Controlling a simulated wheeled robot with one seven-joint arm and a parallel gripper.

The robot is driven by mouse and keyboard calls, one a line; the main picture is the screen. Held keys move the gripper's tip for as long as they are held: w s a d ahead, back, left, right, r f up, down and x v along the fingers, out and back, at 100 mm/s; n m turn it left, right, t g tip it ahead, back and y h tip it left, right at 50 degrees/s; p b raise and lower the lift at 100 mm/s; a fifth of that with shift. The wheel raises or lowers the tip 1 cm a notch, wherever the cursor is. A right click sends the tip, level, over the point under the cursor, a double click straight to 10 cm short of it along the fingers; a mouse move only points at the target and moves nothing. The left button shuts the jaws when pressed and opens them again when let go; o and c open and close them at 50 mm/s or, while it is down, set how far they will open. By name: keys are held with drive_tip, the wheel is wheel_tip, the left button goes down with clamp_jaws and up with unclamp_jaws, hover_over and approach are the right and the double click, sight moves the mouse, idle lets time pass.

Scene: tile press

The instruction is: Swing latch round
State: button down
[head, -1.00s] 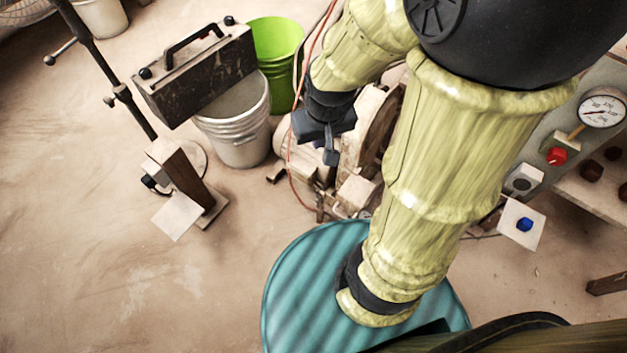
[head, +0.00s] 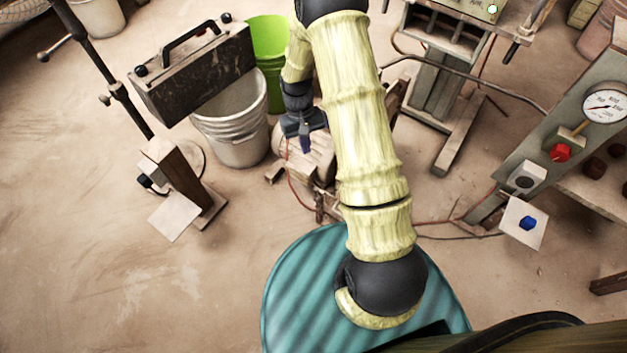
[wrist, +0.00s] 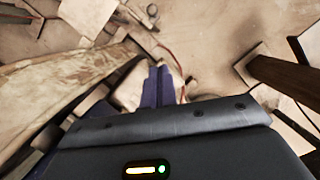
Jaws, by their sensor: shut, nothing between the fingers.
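My gripper (head: 304,146) hangs in front of the low wooden machine (head: 318,165), left of my forearm in the head view. In the wrist view its dark blue fingers (wrist: 159,86) are together with nothing between them. They point toward pale wooden blocks of the machine; I cannot tell whether they touch anything. I cannot make out a latch for certain in either view. My arm hides much of the machine.
A wooden post (head: 190,180) with a pale plate stands left. Behind it are a white bucket (head: 240,135), a green bin (head: 270,50) and a dark handled box (head: 195,75). A gauge panel (head: 560,150) stands right. Open floor lies front left.

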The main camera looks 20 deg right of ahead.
drive_tip(key=shift+f, duration=0.25)
drive_tip(key=shift+f, duration=0.1)
drive_tip(key=s+f+b, duration=0.6)
drive_tip(key=f, duration=0.3)
drive_tip(key=shift+s+f, duration=0.2)
drive_tip(key=shift+f, duration=0.05)
drive_tip(key=shift+w, duration=0.1)
idle(0.4)
drive_tip(key=shift+s+d, duration=0.2)
drive_tip(key=shift+s, duration=0.1)
